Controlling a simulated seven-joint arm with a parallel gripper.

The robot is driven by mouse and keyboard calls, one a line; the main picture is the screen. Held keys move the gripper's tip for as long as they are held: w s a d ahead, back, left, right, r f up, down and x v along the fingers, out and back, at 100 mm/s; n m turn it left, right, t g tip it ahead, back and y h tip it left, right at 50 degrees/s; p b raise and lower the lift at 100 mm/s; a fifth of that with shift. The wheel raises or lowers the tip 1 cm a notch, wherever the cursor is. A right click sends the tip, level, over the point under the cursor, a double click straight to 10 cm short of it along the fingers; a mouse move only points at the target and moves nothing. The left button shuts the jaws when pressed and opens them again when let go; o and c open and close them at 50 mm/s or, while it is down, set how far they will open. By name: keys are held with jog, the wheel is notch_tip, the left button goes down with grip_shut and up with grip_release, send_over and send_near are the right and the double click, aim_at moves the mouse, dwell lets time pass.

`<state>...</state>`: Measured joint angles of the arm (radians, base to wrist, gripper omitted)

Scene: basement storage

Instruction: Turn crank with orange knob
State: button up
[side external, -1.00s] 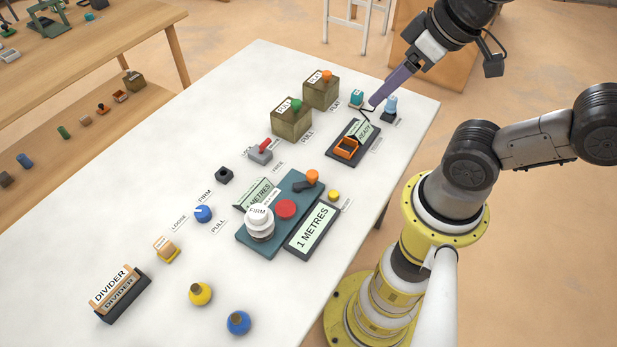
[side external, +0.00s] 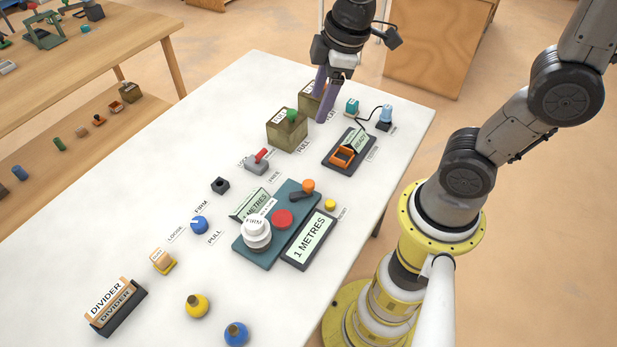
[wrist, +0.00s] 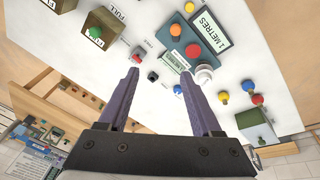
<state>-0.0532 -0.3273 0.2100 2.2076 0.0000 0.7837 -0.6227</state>
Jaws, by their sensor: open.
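The crank has an orange knob (side external: 308,185) on a short dark arm, at the back right corner of a teal base plate (side external: 291,204) in the side view. In the wrist view, the orange knob (wrist: 176,30) is near the top, on the teal base. My gripper (side external: 321,106) has purple fingers pointing down, well above and behind the crank, in front of an olive box. The fingers are apart and empty in the wrist view (wrist: 157,82). Nothing touches the crank.
The base also carries a red button (side external: 282,219) and a white knob (side external: 257,235), with a "1 METRES" display (side external: 308,240) alongside. A yellow button (side external: 331,204) sits near the crank. Olive boxes (side external: 287,135), a red-lever switch (side external: 257,161) and an orange rocker (side external: 344,156) stand farther back.

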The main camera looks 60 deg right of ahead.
aim_at(309, 183)
jog(key=f+g, duration=0.1)
jog(key=f, duration=0.6)
jog(key=w+a+f+g, duration=0.1)
jog(key=f, duration=0.7)
jog(key=f+n+g, duration=0.1)
jog(key=f, duration=0.6)
jog(key=shift+w+a+f, duration=0.15)
jog(key=shift+w+a, duration=0.15)
jog(key=shift+w, duration=0.1)
grip_shut()
